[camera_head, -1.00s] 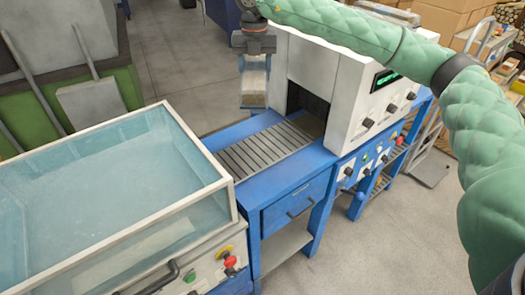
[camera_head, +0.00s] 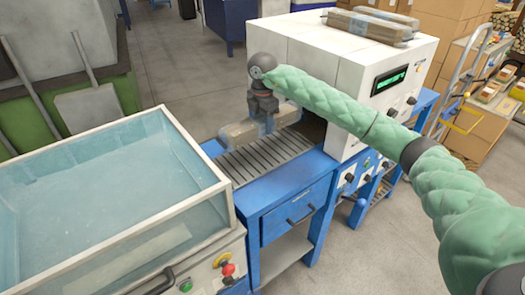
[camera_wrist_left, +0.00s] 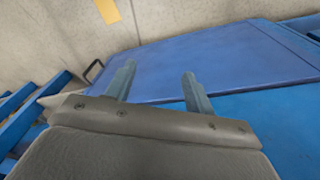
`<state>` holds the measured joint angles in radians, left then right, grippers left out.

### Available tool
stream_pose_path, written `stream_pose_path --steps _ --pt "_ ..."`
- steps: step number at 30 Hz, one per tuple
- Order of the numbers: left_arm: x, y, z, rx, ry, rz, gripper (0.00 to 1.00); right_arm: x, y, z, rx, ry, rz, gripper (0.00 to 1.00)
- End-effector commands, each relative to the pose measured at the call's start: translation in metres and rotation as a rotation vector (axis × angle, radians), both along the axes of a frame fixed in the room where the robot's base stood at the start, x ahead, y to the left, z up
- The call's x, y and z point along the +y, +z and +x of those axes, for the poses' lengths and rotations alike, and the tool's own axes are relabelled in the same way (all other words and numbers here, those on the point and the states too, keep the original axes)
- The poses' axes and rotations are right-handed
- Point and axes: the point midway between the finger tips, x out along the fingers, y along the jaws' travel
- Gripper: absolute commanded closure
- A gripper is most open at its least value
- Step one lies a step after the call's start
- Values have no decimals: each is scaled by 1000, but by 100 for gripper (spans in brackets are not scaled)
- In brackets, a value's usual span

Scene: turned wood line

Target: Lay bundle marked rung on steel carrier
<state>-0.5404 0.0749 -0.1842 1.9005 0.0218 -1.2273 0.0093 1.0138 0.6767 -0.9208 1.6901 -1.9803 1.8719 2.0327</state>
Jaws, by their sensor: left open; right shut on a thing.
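A pale wooden bundle in clear wrap (camera_head: 240,133) hangs in my right gripper (camera_head: 262,112), which is shut on it from above. The bundle lies roughly level over the far part of the grey slatted steel carrier (camera_head: 262,160), in front of the white machine's opening. I cannot tell whether it touches the slats. No marking on it is readable. The carrier's near slats are bare. My left gripper (camera_wrist_left: 160,86) shows only in the left wrist view, open and empty, with a blue surface (camera_wrist_left: 210,60) beyond its fingers.
The white machine (camera_head: 345,75) stands right of the carrier, with other wrapped bundles (camera_head: 372,28) on top. A clear-walled water tank (camera_head: 100,190) stands at the left. A blue bench (camera_head: 290,205) carries the slats. Boxes and a trolley stand at the right.

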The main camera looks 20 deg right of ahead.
Motion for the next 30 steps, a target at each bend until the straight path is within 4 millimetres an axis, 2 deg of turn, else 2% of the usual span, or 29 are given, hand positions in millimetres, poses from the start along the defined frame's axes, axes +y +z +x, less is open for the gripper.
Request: stream_pose_path --steps 6,12,19,25,30 --pt "7 -40 -12 7 1 9 46 0 -25 0 3 -1 -1 86" --pt "13 -69 -21 5 0 15 46 0 -47 0 1 1 1 86" --pt "15 -82 -22 -2 0 18 46 0 -61 -1 2 2 0 86" --pt "20 -106 -26 -12 -3 25 46 0 -83 -1 3 0 -1 86" --pt "22 -116 -27 -18 -5 27 46 0 -93 0 0 1 1 86"
